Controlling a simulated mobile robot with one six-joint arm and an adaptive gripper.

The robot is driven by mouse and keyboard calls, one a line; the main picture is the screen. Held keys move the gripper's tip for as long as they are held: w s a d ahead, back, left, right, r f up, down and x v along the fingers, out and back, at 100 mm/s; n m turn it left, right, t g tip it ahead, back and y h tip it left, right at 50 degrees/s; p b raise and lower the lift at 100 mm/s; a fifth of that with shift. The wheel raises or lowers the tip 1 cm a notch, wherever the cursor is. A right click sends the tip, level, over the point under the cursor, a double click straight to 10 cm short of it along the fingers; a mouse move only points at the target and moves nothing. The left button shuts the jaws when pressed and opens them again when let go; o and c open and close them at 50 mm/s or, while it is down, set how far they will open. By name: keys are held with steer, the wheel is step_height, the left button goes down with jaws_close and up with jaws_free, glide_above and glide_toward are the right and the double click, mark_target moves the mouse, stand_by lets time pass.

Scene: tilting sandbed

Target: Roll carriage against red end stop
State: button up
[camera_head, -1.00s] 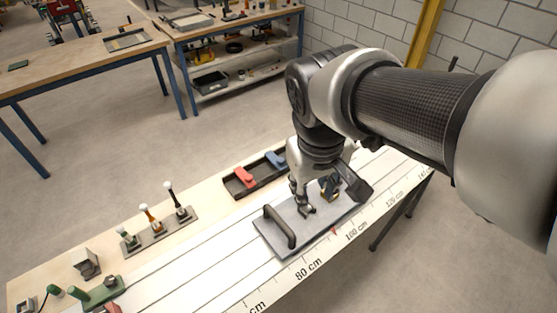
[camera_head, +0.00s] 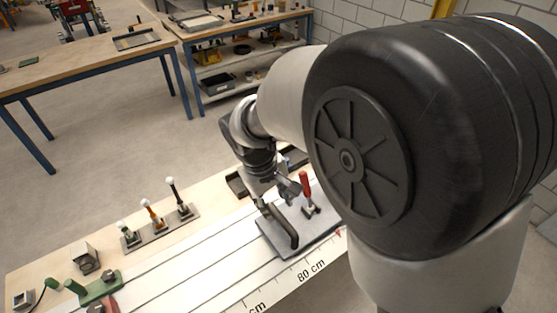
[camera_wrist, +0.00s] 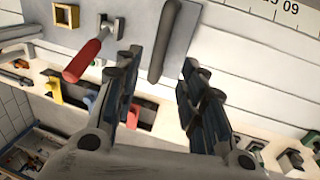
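The carriage is a grey plate (camera_head: 311,241) lying on the pale rails of the bench. It carries a dark bar handle (camera_head: 281,229) at its left end and a clamp with an upright red lever (camera_head: 304,184). In the wrist view the red lever (camera_wrist: 88,57) is left of the handle (camera_wrist: 165,45). My gripper (camera_wrist: 160,62) is open, with a finger on either side of the handle's near end; contact cannot be told. A red block (camera_head: 108,304) by a green base at the lower left looks like the end stop; it is partly cut off.
A rack (camera_head: 162,229) with several white-knobbed levers stands behind the rails. A dark tray (camera_head: 237,185) sits near my wrist. A grey block (camera_head: 85,258) and a green base (camera_head: 99,288) are at left. The rails between carriage and red block look clear.

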mark_target(280, 217)
steer(key=f, duration=0.2)
steer(key=d+f+b, duration=0.1)
steer(key=f, duration=0.2)
steer(key=w+f+b, duration=0.1)
steer(key=f, duration=0.1)
steer(key=shift+d+f, duration=0.15)
steer(key=shift+f, duration=0.25)
steer(key=shift+c, duration=0.2)
jaws_close()
